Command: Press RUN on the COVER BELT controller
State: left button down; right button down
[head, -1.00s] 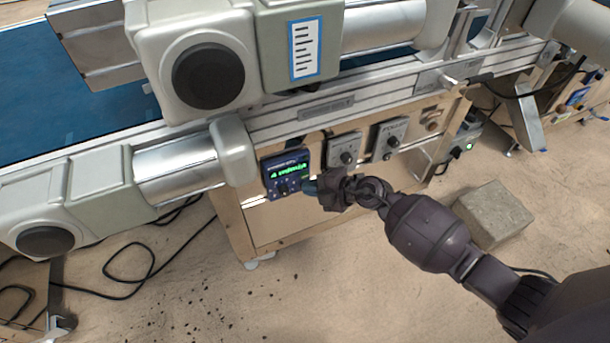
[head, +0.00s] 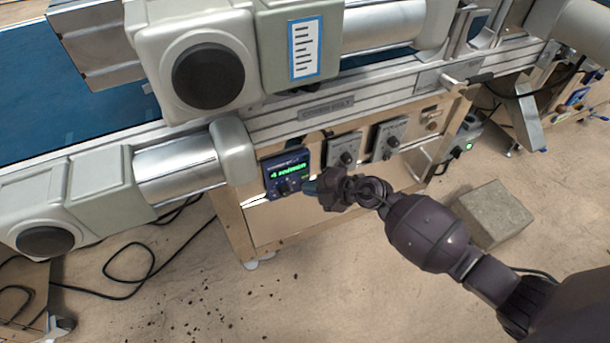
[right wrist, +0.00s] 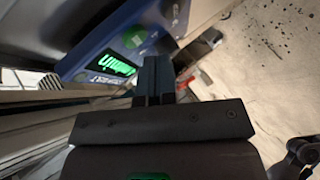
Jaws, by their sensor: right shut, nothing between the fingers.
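The COVER BELT controller (head: 287,173) is a small dark blue box with a lit green display, on the wooden front panel below the conveyor rail. In the right wrist view its blue face (right wrist: 95,42) is tilted, with a green round button (right wrist: 135,37) and the green display (right wrist: 111,69). My right gripper (head: 311,188) is shut and empty, its fingertips at the controller's lower right edge in the head view. In the right wrist view the closed fingertips (right wrist: 157,62) are close to the face; I cannot tell if they touch. My left gripper is out of view.
A COVER BELT label (head: 326,109) is on the rail above. Two grey control boxes (head: 343,149) (head: 388,138) with knobs sit right of the controller. A grey block (head: 494,213) and black cables (head: 140,270) lie on the floor.

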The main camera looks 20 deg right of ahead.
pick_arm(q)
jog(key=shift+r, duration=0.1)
pick_arm(e)
jog(key=shift+w, duration=0.1)
jog(key=shift+w+r, duration=0.1)
jog(key=shift+w, duration=0.25)
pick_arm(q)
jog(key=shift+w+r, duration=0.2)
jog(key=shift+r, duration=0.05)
